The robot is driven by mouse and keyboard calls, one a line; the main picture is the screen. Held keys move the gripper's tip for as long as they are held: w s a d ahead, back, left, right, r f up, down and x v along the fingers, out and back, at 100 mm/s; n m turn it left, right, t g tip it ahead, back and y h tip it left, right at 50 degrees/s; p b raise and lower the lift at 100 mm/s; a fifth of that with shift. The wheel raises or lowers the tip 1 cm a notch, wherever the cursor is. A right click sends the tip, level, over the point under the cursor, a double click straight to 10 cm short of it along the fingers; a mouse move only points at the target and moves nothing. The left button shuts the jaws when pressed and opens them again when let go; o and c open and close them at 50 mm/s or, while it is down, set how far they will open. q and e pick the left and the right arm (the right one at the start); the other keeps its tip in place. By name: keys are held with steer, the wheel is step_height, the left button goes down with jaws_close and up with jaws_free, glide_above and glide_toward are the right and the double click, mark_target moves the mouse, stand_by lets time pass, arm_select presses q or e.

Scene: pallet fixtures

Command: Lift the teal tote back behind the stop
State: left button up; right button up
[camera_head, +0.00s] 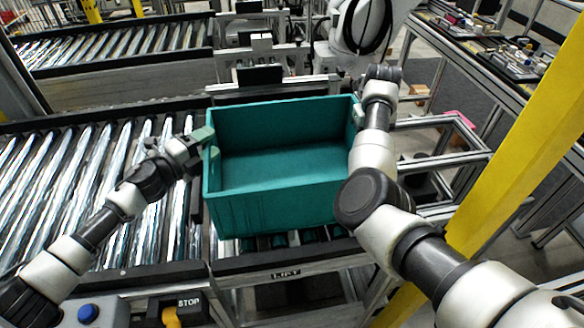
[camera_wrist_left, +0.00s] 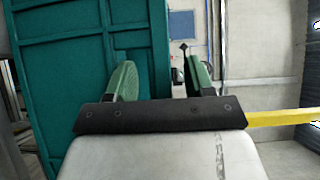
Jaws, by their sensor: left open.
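The teal tote (camera_head: 270,209) is an open, empty box on the rollers behind the LIFT label in the head view. Its outer wall fills the left of the left wrist view (camera_wrist_left: 60,75). My left gripper (camera_head: 208,145) is at the tote's left rim. In the left wrist view its two green fingers (camera_wrist_left: 162,80) are apart, one in front of the tote wall and one past the rim; contact cannot be told. My right arm reaches the tote's right rim, where its gripper (camera_head: 358,112) is mostly hidden. A black plate (camera_head: 259,75) stands behind the tote; whether it is the stop is unclear.
A roller conveyor (camera_head: 90,180) lies left of the tote, its rollers bare. A yellow post (camera_head: 525,130) and metal frames (camera_head: 440,165) stand at the right.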

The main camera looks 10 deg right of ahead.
arm_select(q)
steer(key=shift+c, duration=0.3)
arm_select(e)
steer(key=shift+c, duration=0.3)
arm_select(q)
steer(key=c, duration=0.7)
arm_select(e)
jaws_close()
arm_select(q)
jaws_close()
steer(key=shift+f, duration=0.1)
arm_select(e)
steer(key=shift+r, duration=0.15)
